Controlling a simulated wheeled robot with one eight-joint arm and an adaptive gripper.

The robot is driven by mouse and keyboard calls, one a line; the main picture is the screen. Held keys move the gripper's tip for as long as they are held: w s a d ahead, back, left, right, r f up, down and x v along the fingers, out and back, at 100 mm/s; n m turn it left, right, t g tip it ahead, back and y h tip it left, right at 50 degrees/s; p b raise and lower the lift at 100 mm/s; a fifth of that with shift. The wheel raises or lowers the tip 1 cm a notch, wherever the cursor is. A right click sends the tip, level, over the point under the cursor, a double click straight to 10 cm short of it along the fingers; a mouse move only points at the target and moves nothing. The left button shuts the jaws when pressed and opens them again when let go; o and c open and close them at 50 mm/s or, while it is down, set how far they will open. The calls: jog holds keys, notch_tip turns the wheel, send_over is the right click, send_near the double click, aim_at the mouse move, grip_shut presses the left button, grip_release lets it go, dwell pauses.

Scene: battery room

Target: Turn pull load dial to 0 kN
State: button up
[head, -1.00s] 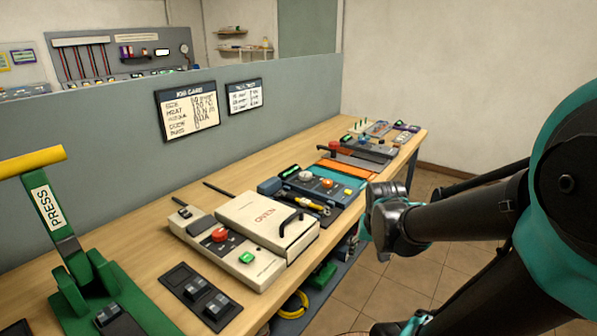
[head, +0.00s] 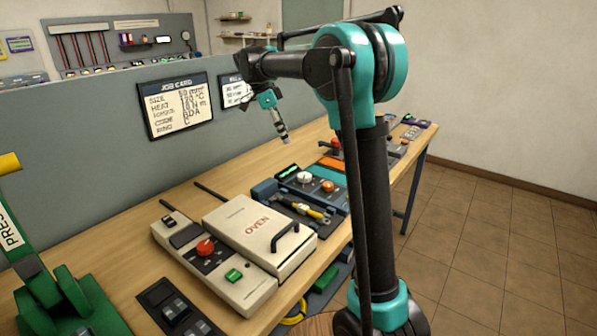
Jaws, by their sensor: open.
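A blue-and-grey bench unit (head: 316,193) sits past the oven, with a white dial (head: 304,177) and an orange knob (head: 327,186) on its top. Its labels are too small to read, so I cannot tell whether either is the pull load dial or what it is set to. My gripper (head: 284,139) hangs from my raised arm, pointing down, above the bench. It appears left of and above the blue unit, apart from it. It is open, with nothing visible in it. My arm hides part of the bench to the right of the unit.
The white oven (head: 262,230) has a black handle and a control strip with a red knob (head: 205,247) and green button (head: 233,275). A green press (head: 70,305) stands front left. A job card (head: 176,106) hangs on the grey partition (head: 90,150). Floor at right is clear.

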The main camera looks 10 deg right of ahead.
aim_at(304, 175)
jog(key=x, duration=1.7)
jog(key=c, duration=1.2)
